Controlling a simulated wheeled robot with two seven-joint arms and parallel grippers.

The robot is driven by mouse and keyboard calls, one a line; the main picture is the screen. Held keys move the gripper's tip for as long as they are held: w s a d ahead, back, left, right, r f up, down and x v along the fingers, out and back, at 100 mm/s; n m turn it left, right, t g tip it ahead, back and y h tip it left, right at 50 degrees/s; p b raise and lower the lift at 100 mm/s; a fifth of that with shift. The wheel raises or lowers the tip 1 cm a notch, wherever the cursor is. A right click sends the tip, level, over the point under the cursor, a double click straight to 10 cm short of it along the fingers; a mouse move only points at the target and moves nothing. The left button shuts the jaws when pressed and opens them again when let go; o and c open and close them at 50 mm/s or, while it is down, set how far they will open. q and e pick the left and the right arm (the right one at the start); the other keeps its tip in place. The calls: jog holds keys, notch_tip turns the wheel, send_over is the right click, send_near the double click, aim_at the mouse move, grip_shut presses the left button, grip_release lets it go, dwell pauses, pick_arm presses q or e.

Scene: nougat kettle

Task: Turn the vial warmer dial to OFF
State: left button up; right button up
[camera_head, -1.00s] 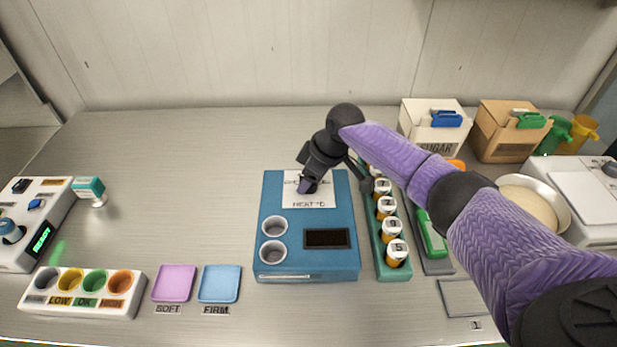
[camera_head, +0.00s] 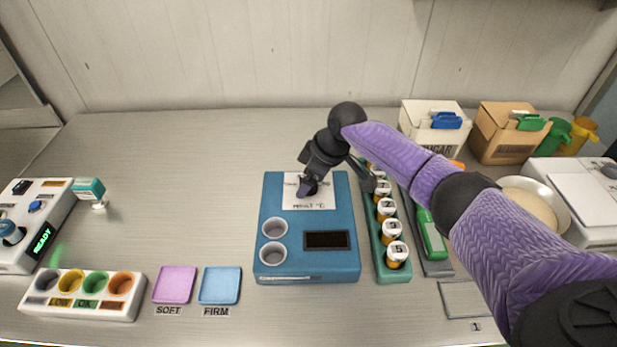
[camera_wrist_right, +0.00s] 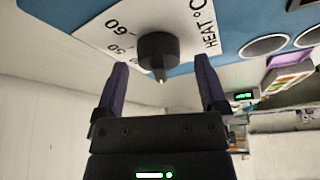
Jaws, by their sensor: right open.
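The vial warmer (camera_head: 280,210) is a blue box in the middle of the counter, with two round wells, a dark display and a white scale plate. Its black dial (camera_wrist_right: 158,52) shows in the right wrist view on the white plate (camera_wrist_right: 100,30) marked with numbers and "HEAT °C". The dial has a pale pointer tip. My right gripper (camera_wrist_right: 160,85) is open, one finger on each side of the dial, with gaps visible on both sides. In the head view my right gripper (camera_head: 308,187) covers the dial. My left gripper is not in view.
A green rack of numbered vials (camera_head: 396,268) stands just right of the warmer. Pink (camera_head: 175,284) and blue (camera_head: 220,285) pads and a white block with coloured wells (camera_head: 78,309) lie at left front. Boxes (camera_head: 508,137) stand at back right. The counter behind left is clear.

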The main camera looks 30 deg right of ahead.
jog(key=p+v, duration=0.2)
jog(key=v, duration=0.7)
